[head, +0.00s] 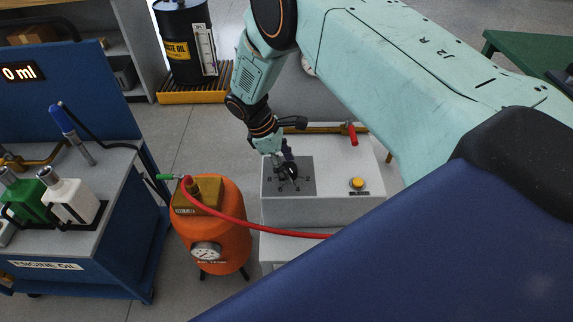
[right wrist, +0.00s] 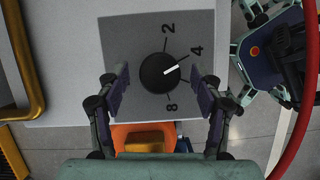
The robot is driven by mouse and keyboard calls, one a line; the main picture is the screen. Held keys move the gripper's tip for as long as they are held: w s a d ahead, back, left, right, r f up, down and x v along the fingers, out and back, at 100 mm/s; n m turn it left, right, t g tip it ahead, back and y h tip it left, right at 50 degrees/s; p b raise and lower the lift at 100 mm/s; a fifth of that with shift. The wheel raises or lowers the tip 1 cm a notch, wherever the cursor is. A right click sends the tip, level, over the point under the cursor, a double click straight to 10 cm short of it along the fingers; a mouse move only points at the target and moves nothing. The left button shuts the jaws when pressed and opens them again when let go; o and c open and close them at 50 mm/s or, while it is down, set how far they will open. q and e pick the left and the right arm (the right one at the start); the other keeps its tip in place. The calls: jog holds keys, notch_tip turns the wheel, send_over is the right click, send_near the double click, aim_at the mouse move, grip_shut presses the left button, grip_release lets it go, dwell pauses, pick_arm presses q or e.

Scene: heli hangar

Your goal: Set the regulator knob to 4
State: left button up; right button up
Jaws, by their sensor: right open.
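The regulator knob (right wrist: 158,73) is a round black dial on a dark grey plate (right wrist: 120,35), with the numerals 2, 4 and 8 visible around it. Its white pointer aims up and right, about in line with the mark at 4. My right gripper (right wrist: 163,82) is open, with one finger on each side of the knob and a visible gap on both sides. In the head view my right gripper (head: 286,170) is over the plate on the light grey box (head: 325,208) and partly hides the knob. My left gripper is not in view.
A yellow button (head: 357,183) and a red-handled valve (head: 352,134) are on the box. An orange air tank (head: 225,225) stands left of it, with a red hose (head: 240,222) running in front. A blue cart (head: 105,250) with bottles is further left.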

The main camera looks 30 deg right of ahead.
jog(key=v, duration=1.1)
jog(key=shift+a+r, duration=0.15)
jog(key=shift+r, duration=0.25)
